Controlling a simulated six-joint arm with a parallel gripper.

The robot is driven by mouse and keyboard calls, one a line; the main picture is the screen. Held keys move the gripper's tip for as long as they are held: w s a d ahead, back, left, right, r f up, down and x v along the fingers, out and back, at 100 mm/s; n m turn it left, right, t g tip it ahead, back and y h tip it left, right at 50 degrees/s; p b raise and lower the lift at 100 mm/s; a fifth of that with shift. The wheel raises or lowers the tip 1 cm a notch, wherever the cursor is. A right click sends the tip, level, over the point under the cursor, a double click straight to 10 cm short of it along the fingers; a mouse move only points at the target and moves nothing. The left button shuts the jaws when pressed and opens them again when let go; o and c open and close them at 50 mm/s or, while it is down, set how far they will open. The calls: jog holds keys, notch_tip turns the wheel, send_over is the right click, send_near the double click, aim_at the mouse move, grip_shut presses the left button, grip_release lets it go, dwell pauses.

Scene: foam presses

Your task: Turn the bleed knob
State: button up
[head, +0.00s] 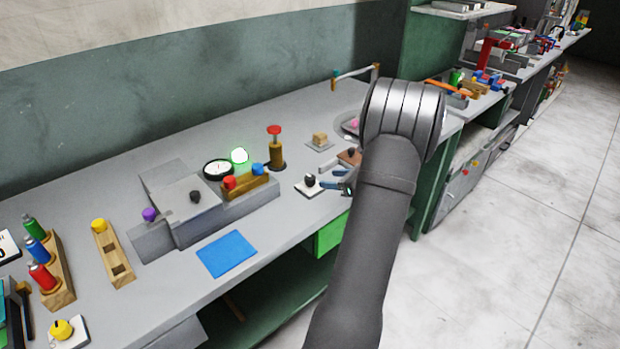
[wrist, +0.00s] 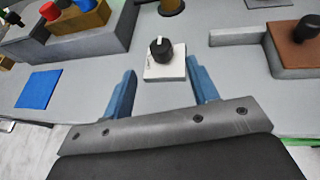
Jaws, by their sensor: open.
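A black knob with a white pointer line (wrist: 161,49) stands on a small white square plate (wrist: 165,71) with a small dark mark beside it. I cannot read any label naming it the bleed knob. In the head view the same knob (head: 310,181) is near the bench's front edge. My gripper (wrist: 160,68) is open and empty, its two blue fingers pointing toward the plate, one on each side. The knob is ahead of the fingertips, roughly centred and apart from them. In the head view my gripper (head: 330,181) is partly hidden by my arm.
Another black knob (wrist: 306,28) sits on a brown plate to the right. A press block with a gauge (head: 218,169) and a wooden holder with red and blue knobs stand left. A brown post with a red top (head: 275,148) is behind. A blue mat (head: 227,254) lies flat.

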aim_at(310, 176)
jog(key=x, duration=0.9)
jog(key=shift+w+a+f, duration=0.15)
jog(key=shift+a, duration=0.15)
jog(key=shift+c, duration=0.4)
jog(key=c, duration=0.9)
jog(key=shift+n+g+y, duration=0.3)
jog(key=shift+n+g, duration=0.1)
jog(key=n+g, duration=0.2)
jog(key=g, duration=0.1)
jog(key=n+g+y, duration=0.1)
jog(key=n+g, duration=0.2)
jog(key=shift+y, duration=0.3)
jog(key=n+g+h, duration=0.1)
jog(key=n+g, duration=0.5)
jog(key=shift+g, duration=0.3)
